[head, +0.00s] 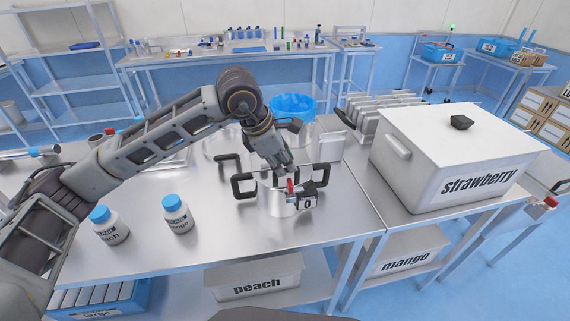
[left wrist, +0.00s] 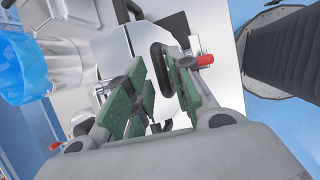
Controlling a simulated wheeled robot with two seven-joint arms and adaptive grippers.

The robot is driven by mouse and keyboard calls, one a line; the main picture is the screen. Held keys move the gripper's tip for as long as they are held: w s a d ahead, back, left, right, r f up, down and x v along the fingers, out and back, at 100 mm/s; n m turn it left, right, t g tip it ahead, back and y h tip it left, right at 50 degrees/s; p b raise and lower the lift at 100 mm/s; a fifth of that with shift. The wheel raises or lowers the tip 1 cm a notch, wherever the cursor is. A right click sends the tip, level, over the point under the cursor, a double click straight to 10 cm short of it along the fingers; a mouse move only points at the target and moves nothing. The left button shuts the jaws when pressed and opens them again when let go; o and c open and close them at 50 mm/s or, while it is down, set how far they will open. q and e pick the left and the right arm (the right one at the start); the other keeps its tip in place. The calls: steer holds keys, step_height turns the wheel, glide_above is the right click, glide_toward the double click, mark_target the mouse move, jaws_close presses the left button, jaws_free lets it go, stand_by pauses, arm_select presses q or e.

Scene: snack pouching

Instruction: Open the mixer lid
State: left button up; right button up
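The mixer (head: 277,200) is a small steel pot with black loop handles on the steel table. A box-like fitting with a red part (head: 291,187) sits on its front right side. My left gripper (head: 285,172) points down over the mixer's top and hides much of the lid. In the left wrist view, its green-padded fingers (left wrist: 160,98) stand apart. A black loop handle (left wrist: 161,68) shows between and beyond the fingertips; I cannot tell if they touch it. A red-tipped lever (left wrist: 205,60) shows beside the right finger. My right gripper is not in view.
Two blue-capped bottles (head: 177,214) stand to the left at the front. A large white box marked strawberry (head: 420,170) stands on the right. A blue-lined bin (head: 293,106) is behind the mixer. The table's front middle is clear.

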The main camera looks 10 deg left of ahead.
arm_select(q)
steer(key=shift+w+d+f, duration=0.15)
steer(key=shift+d+f, duration=0.05)
steer(key=shift+f, duration=0.5)
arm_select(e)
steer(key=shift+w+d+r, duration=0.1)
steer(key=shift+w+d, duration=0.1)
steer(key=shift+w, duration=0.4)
arm_select(q)
jaws_close()
steer(key=shift+w, duration=0.1)
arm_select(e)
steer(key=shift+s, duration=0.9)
